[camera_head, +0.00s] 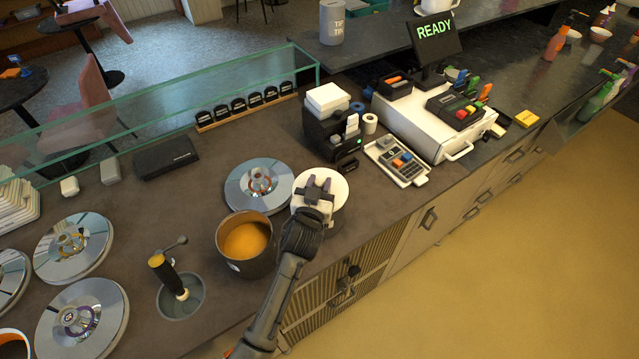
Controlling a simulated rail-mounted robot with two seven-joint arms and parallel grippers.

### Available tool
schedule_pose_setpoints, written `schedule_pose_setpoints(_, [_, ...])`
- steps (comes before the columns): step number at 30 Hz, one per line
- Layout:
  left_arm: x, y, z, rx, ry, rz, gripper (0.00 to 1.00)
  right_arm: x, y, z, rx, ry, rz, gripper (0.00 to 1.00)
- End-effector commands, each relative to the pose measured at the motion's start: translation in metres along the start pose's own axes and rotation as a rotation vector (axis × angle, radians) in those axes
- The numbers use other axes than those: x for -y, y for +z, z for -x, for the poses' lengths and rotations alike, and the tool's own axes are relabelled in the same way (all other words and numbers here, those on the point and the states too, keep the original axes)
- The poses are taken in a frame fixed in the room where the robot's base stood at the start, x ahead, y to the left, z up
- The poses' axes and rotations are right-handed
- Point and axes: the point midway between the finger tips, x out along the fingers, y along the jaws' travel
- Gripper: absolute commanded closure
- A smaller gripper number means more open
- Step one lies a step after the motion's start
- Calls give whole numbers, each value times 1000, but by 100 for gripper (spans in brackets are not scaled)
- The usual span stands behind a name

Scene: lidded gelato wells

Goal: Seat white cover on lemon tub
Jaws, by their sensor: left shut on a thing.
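The white cover (341,190) is a round disc to the right of the open tub. My left gripper (318,190) reaches over it from below and is shut on it, with the fingers hiding its middle. A dark, round shape shows just under the cover's right edge. I cannot tell whether the cover touches it or whether it is the lemon tub. An open dark tub (235,268) with orange-yellow contents (246,240) stands just left of my gripper. My right gripper is not in view.
A shiny round lid (245,187) lies behind the open tub. More metal lids (72,248) line the left side. A dipper well (181,303) with a tap is at the front left. Clear counter lies mid-back.

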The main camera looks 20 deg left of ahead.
Motion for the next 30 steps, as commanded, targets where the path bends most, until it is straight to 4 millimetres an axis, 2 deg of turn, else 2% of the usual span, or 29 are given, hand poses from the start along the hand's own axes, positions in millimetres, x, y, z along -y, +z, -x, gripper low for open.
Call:
schedule_pose_setpoints(25, [0,13,0,0,0,0,100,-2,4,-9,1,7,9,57])
schedule_pose_setpoints(26, [0,12,0,0,0,0,66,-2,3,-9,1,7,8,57])
schedule_pose_setpoints(28, [0,12,0,0,0,0,60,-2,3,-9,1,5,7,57])
schedule_pose_setpoints(30, [0,12,0,0,0,0,60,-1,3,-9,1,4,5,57])
